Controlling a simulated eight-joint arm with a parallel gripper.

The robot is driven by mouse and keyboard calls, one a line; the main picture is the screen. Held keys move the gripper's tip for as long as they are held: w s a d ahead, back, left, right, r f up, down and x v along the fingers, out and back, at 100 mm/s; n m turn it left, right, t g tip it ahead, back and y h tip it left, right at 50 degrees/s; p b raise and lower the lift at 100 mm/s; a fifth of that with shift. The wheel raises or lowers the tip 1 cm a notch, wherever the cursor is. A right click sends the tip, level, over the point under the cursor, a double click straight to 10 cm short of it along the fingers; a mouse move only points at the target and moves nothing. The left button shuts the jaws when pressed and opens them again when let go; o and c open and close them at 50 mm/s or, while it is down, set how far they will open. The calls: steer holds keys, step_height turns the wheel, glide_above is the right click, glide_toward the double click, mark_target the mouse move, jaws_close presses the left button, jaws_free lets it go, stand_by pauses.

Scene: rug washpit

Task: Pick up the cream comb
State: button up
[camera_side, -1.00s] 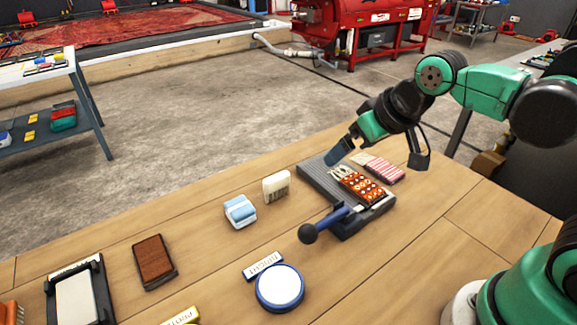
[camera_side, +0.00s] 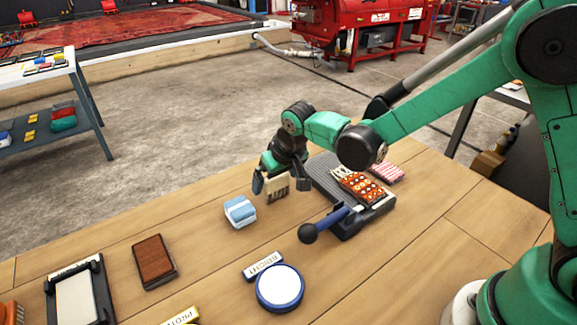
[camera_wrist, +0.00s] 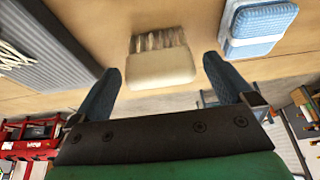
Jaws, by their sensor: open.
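The cream comb (camera_side: 277,190) stands on the wooden table between the blue-and-white block and the grey board. In the wrist view the comb (camera_wrist: 160,68) shows its cream body near me and its bristly or toothed end farther off. My gripper (camera_side: 281,186) is open over the comb, with one finger to its left and one to its right. In the wrist view my fingers (camera_wrist: 165,78) flank the comb's near part with a gap on each side. The comb's upper part is partly hidden by my gripper in the side view.
The blue-and-white block (camera_side: 240,211) stands close by on the left. The dark grey board (camera_side: 322,172) with a blue-handled lever (camera_side: 330,219) and patterned pieces (camera_side: 362,187) lies close on the right. A round white pad (camera_side: 280,287) and brown block (camera_side: 154,261) lie nearer the front.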

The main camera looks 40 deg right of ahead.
steer(key=shift+x, duration=1.25)
steer(key=c, duration=1.2)
step_height(320, 180, up, 20)
